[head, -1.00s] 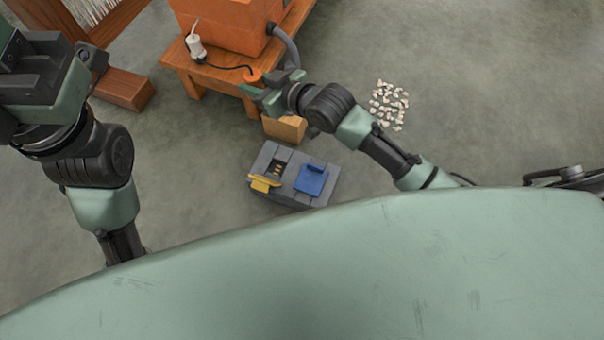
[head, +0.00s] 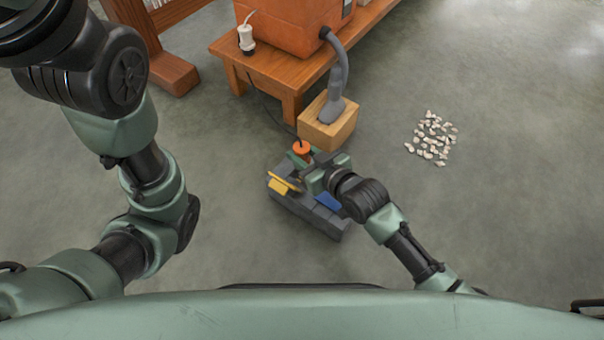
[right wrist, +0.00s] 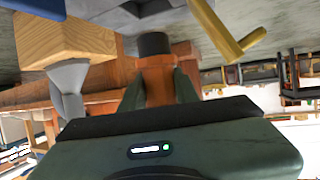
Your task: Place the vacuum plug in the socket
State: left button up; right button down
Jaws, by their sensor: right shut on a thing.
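The orange plug (head: 301,147) is held in my right gripper (head: 306,160), just above the back edge of the grey floor box (head: 308,212). In the right wrist view the plug (right wrist: 156,80) shows between the fingers, with its black end apart from the box. The box has a raised yellow flap (head: 281,183), also in the right wrist view (right wrist: 222,28), and a blue flap (head: 328,201). My arm hides part of the box, including any opening. A thin dark cable runs from the bench towards the plug. My left gripper is out of view; only its arm shows.
The orange vacuum (head: 290,22) stands on a wooden bench (head: 272,66), with a white bottle-like object (head: 246,40) beside it. Its grey hose (head: 337,75) reaches a wooden block (head: 313,134) behind the box. Pale scraps (head: 433,138) lie on the right floor; floor around is bare.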

notch_tip(320, 180, down, 6)
jog(key=b, duration=0.3)
jog(key=shift+r+b, duration=0.1)
jog(key=shift+b, duration=0.25)
jog(key=shift+r, duration=0.15)
jog(key=c, duration=1.1)
grip_release()
jog(key=shift+o, duration=0.2)
